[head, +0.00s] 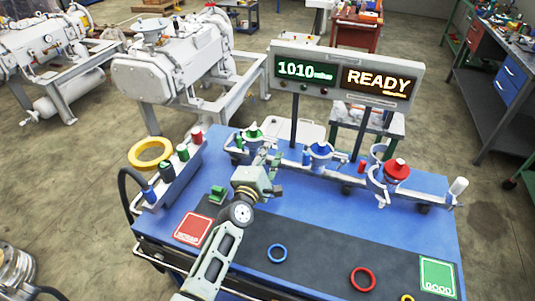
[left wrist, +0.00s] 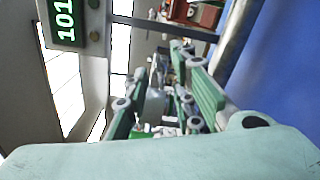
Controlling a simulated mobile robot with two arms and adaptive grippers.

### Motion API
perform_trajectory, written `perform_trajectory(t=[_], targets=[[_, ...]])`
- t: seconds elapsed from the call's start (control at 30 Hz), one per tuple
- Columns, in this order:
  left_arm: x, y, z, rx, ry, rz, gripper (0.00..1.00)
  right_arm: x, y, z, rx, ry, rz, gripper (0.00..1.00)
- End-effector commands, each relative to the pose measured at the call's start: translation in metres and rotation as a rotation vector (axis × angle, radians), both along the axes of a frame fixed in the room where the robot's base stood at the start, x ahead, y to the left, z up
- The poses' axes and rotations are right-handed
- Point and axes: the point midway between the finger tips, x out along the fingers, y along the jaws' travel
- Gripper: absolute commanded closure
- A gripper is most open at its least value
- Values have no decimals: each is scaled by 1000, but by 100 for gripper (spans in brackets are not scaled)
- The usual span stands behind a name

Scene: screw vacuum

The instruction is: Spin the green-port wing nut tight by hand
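The green port (head: 252,134) is at the left end of the manifold on the blue bench, with a green top. Its wing nut is too small and partly covered by my gripper to make out clearly. My left gripper (head: 268,160) is just right of and in front of the green port. In the left wrist view, the two green-padded fingers (left wrist: 162,68) stand apart, with grey metal and small parts between or behind them. I cannot tell whether they touch anything. My right gripper is in neither view.
The blue port (head: 320,150) and red port (head: 396,168) lie farther right on the manifold. A display reading 1010 and READY (head: 345,78) stands behind. A rack of coloured parts (head: 172,178) and a yellow ring (head: 150,153) are at left.

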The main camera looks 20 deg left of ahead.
Motion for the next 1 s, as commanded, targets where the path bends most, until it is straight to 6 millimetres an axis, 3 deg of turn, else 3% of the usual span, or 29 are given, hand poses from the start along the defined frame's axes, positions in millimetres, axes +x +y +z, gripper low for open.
perform_trajectory(t=[0.17,0.43,1.0], targets=[[0,0,0,0,0,0,77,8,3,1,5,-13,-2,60],[0,0,0,1,0,0,100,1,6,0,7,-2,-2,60],[0,-1,0,47,-1,-1,100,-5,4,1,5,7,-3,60]])
